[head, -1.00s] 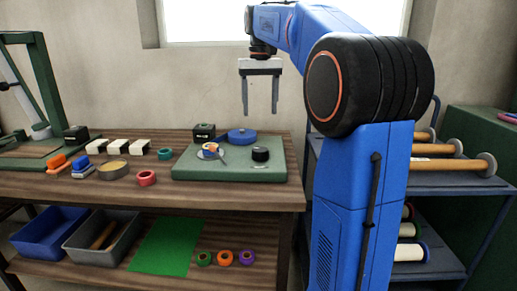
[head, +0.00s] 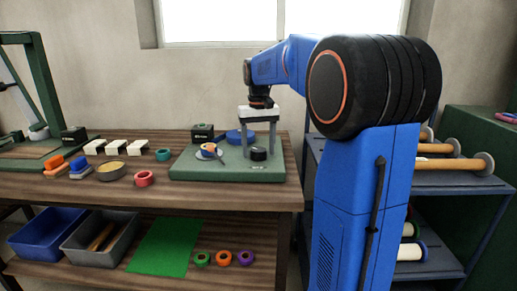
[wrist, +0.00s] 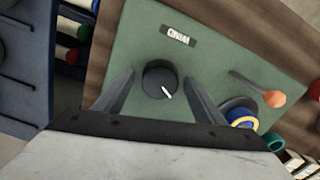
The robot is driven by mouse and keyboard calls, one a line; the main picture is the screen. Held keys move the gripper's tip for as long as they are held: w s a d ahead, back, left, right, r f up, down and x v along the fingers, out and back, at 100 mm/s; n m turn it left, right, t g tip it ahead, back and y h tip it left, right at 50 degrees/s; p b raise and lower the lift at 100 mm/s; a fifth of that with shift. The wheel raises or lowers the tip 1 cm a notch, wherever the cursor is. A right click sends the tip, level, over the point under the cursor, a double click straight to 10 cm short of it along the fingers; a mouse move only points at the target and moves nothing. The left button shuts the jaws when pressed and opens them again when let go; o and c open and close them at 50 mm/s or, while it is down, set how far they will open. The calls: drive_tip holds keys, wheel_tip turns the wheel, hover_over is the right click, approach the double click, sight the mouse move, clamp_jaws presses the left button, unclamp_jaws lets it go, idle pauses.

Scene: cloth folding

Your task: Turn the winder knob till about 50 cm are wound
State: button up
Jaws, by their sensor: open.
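The winder knob (head: 258,153) is a short black cylinder on the green board (head: 200,173) on the wooden bench. In the wrist view the knob (wrist: 160,78) has a white pointer mark and lies just ahead of my fingertips, beside a "WIND" label (wrist: 178,33). My gripper (head: 259,150) is open and points down over the knob, with one finger on each side. In the wrist view my gripper (wrist: 162,88) shows a gap on both sides of the knob. No wound length can be read.
A shelf rack (head: 455,182) with rolls stands right.

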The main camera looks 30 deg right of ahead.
drive_tip(key=shift+f, duration=0.1)
drive_tip(key=c, duration=1.1)
drive_tip(key=shift+o, duration=0.2)
drive_tip(key=shift+m, duration=0.3)
drive_tip(key=m, duration=0.3)
drive_tip(key=shift+m, duration=2.3)
drive_tip(key=o, duration=1.1)
drive_tip(key=shift+c, duration=0.2)
